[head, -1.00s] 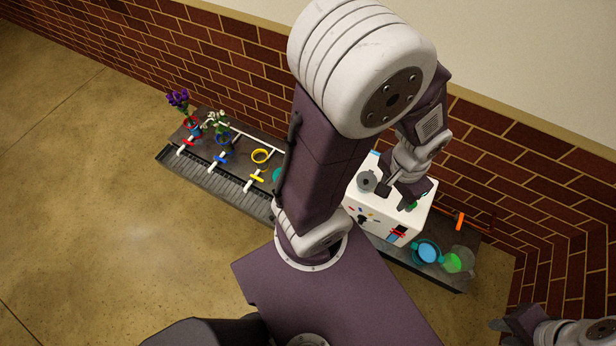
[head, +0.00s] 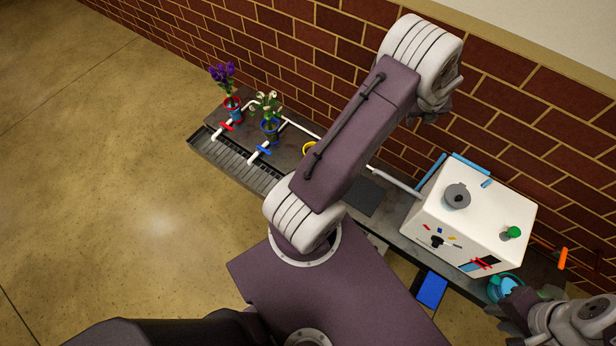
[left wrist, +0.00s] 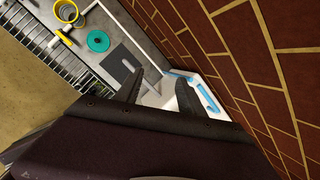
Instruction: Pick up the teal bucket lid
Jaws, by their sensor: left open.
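The teal lid (left wrist: 98,41) is a flat ring-shaped disc with a small centre hole. It lies on the grey bench in the upper left of the left wrist view, and in the head view my left arm hides it. My left gripper (left wrist: 160,80) is open with nothing between its fingers. The lid is apart from it, beyond and to the left of the fingers.
A white box (head: 470,215) with a grey knob stands on the bench. A yellow ring-rimmed container (left wrist: 67,12) and white pipes with valves are near the lid. Two flower vases stand at the left, one with purple flowers (head: 222,75). A brick wall (head: 300,60) runs behind.

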